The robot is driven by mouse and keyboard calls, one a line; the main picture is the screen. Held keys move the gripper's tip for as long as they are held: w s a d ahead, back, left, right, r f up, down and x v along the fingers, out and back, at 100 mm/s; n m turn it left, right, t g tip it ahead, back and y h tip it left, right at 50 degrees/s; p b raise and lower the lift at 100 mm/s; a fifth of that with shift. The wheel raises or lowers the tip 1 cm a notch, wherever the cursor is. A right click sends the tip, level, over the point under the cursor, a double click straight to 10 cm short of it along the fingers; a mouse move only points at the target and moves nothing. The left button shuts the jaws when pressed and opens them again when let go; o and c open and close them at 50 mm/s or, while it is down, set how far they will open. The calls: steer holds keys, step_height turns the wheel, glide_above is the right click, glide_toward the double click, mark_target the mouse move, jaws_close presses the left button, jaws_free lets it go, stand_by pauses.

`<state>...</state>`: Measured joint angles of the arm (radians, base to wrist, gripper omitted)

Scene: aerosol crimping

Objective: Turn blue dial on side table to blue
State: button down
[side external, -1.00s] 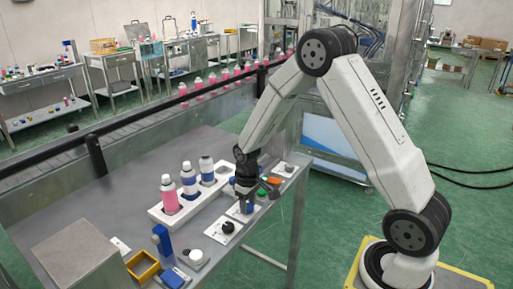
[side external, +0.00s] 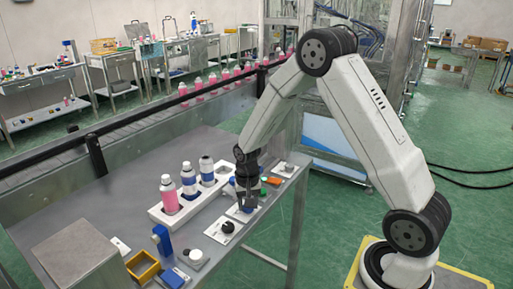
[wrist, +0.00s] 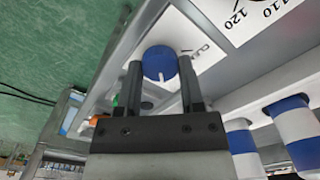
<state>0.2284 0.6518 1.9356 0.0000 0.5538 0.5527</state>
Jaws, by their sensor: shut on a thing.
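The blue dial (wrist: 160,63) sits on a white plate on the side table. It is round, with a white pointer mark on its edge that points toward my gripper's palm in the wrist view. Printed letters show on the plate to the dial's right, partly hidden by a finger. My gripper (wrist: 161,70) is shut on the blue dial, one finger on each side. In the side view my gripper (side external: 246,204) points down at the plate (side external: 240,216) and mostly hides the dial.
A white rack (side external: 180,208) with several bottles stands close beside my gripper. A plate with a black knob (side external: 228,227), a yellow tray (side external: 143,268) and a blue block (side external: 161,239) lie nearer the camera. An orange-handled item (side external: 272,181) lies just beyond my gripper.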

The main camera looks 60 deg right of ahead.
stand_by(0.4)
steer(key=shift+c, duration=1.1)
jaws_free()
steer(key=shift+r, duration=3.9)
steer(key=shift+s+a, duration=0.1)
steer(key=shift+s+a, duration=0.15)
steer(key=shift+a, duration=0.05)
steer(key=s+a+r+n+t, duration=0.1)
steer(key=s+a+n+t, duration=0.1)
steer(key=s+a+n, duration=0.7)
steer(key=shift+s+r+t, duration=0.2)
steer(key=shift+s+t, duration=0.1)
steer(key=shift+s, duration=1.35)
